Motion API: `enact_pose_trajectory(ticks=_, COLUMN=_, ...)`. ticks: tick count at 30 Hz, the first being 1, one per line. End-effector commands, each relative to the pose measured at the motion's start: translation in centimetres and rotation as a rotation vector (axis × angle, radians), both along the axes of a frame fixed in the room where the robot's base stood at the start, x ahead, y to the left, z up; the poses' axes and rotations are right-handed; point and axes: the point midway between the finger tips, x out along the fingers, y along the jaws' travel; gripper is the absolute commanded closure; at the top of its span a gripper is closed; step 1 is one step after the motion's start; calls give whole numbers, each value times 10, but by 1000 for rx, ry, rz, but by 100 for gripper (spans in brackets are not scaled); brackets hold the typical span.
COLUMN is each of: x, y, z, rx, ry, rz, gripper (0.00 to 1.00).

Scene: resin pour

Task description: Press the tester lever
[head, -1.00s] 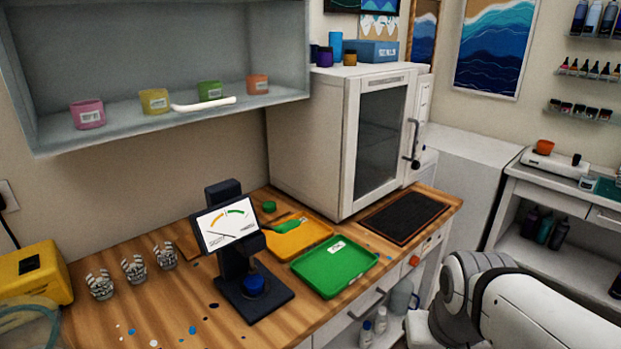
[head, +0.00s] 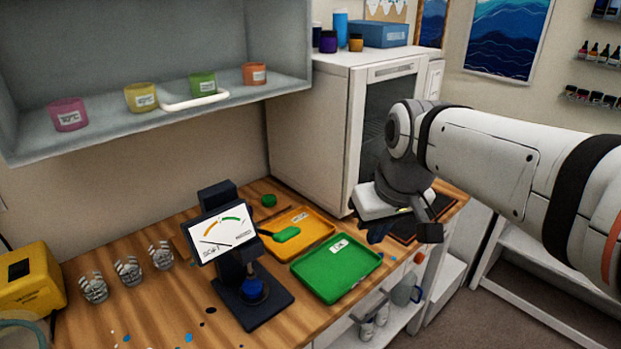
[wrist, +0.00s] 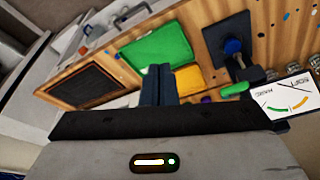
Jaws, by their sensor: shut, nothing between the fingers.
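The tester (head: 229,255) is a dark stand on the wooden bench, with a tilted white gauge screen (head: 224,233) and a blue round piece (head: 253,289) low on its front. It also shows at the upper right of the wrist view (wrist: 231,55). A green paddle-shaped piece (head: 286,234) lies just right of the screen, over the orange tray; I cannot tell whether it is joined to the tester. My gripper (head: 378,233) is to the right of the tester, near the bench's front edge beyond the green tray. Its dark fingers (wrist: 159,85) are shut and empty.
The green tray (head: 324,285) and orange tray (head: 314,226) lie between the tester and my gripper. A white cabinet (head: 310,125) stands behind. Several striped cups (head: 128,273) are left of the tester. A shelf (head: 110,127) with coloured jars hangs above.

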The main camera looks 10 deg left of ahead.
Motion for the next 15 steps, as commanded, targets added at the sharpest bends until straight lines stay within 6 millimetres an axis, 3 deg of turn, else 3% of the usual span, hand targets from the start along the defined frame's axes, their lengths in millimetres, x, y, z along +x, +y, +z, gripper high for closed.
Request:
enact_pose_trajectory(ticks=1, x=11, y=29, z=29, rx=7, ry=-11, rz=87, gripper=100)
enact_pose_trajectory(ticks=6, x=26, y=102, z=87, rx=24, ry=-39, rz=308, gripper=100)
enact_pose_trajectory(ticks=10, x=27, y=132, z=108, rx=32, ry=-51, rz=396, gripper=100)
enact_pose_trajectory(ticks=15, x=27, y=140, z=113, rx=34, ry=-56, rz=422, gripper=100)
